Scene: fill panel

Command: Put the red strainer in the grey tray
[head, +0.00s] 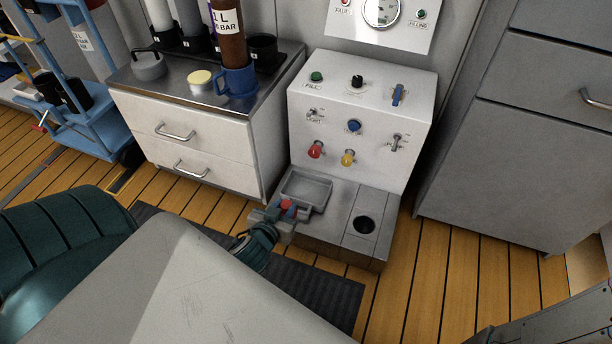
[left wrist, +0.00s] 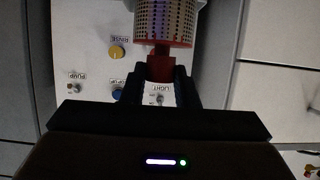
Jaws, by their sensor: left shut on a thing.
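The red strainer (left wrist: 162,66) is held in my left gripper (left wrist: 160,88). In the left wrist view its red handle end sits between the dark fingers and its perforated cylinder (left wrist: 165,20) extends beyond them, cut off by the frame's top. In the head view only a small red part (head: 287,204) shows at my left gripper (head: 286,212). The grey tray (head: 327,186) is a shallow rectangular basin in the ledge below the white panel. My left gripper is at its near left edge; I cannot tell its height above it. My right gripper is not in view.
The white panel (head: 375,110) with knobs and switches rises behind the tray. A drawer cabinet (head: 226,138) holding a blue mug (head: 237,82) and bottles stands left. A grey cabinet (head: 490,160) stands right.

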